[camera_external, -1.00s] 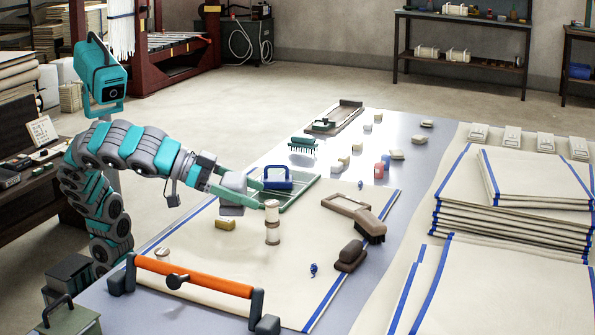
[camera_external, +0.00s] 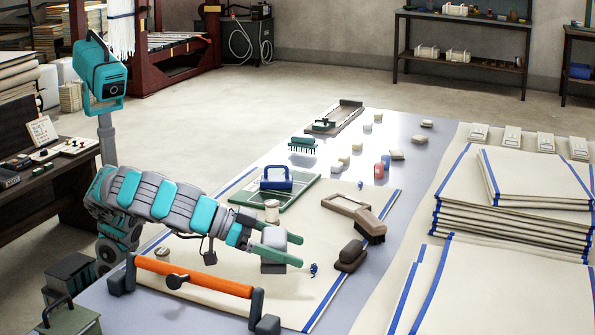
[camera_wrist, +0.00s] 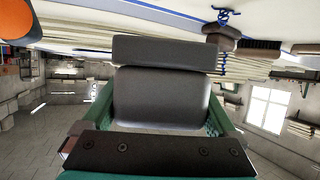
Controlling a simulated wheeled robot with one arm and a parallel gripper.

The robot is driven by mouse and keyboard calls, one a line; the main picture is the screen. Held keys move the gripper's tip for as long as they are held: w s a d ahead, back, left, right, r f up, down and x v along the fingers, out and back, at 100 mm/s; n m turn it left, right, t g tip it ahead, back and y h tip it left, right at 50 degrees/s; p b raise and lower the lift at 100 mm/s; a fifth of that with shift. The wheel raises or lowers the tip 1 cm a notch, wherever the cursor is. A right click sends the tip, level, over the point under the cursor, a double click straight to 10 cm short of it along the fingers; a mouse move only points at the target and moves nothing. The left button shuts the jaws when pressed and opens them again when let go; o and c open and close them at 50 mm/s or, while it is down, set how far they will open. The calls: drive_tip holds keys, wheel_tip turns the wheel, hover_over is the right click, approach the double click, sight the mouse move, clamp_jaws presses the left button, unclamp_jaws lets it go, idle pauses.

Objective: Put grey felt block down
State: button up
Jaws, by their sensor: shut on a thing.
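My gripper (camera_external: 282,250) is shut on the grey felt block (camera_external: 272,265) and holds it over the front part of the cream cloth (camera_external: 310,225) with blue edges. In the wrist view, the dark grey block (camera_wrist: 163,97) sits between the green fingers, with a cloth surface beyond it. I cannot tell whether the block touches the cloth.
An orange-handled bar (camera_external: 195,276) stands at the cloth's front left. A dark brown block (camera_external: 351,255) and a brush (camera_external: 371,230) lie to the right. A blue-handled tool (camera_external: 277,179) rests on a green tray (camera_external: 300,186) behind. Folded cloths (camera_external: 510,215) are stacked at the far right.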

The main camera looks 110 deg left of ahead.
drive_tip(key=shift+f, duration=3.5)
drive_tip(key=shift+f+b, duration=0.15)
drive_tip(key=shift+b, duration=0.2)
drive_tip(key=o, duration=1)
